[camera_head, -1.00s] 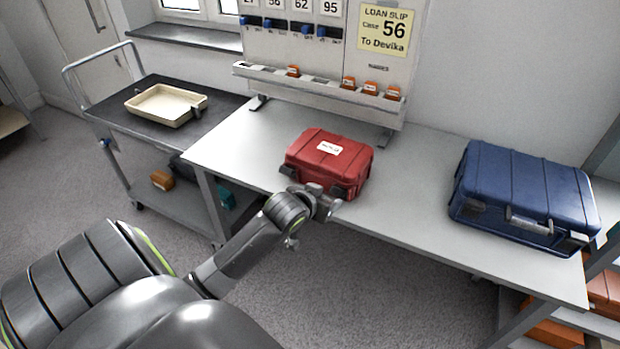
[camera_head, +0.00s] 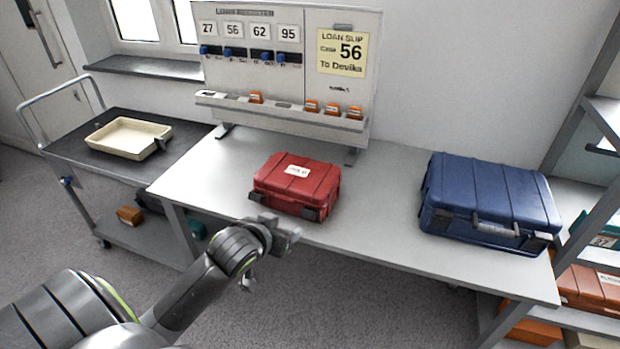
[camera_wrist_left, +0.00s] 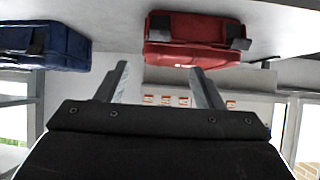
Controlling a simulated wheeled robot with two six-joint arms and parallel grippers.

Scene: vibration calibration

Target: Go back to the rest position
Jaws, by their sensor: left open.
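My left gripper (camera_head: 270,236) is in front of the table's front edge, just below and in front of the red case. In the left wrist view its two fingers (camera_wrist_left: 160,88) stand apart with nothing between them. The red case (camera_head: 297,184) lies closed on the table with a white label on top. It also shows upside down in the left wrist view (camera_wrist_left: 205,30), beyond the fingers and apart from them. The blue case (camera_head: 490,200) stands closed on the right of the table. My right gripper is in neither view.
The grey table (camera_head: 385,215) is clear between the two cases. A trolley (camera_head: 75,165) with a cream tray (camera_head: 100,140) is on the left. A shelf (camera_head: 590,315) with orange cases is on the right.

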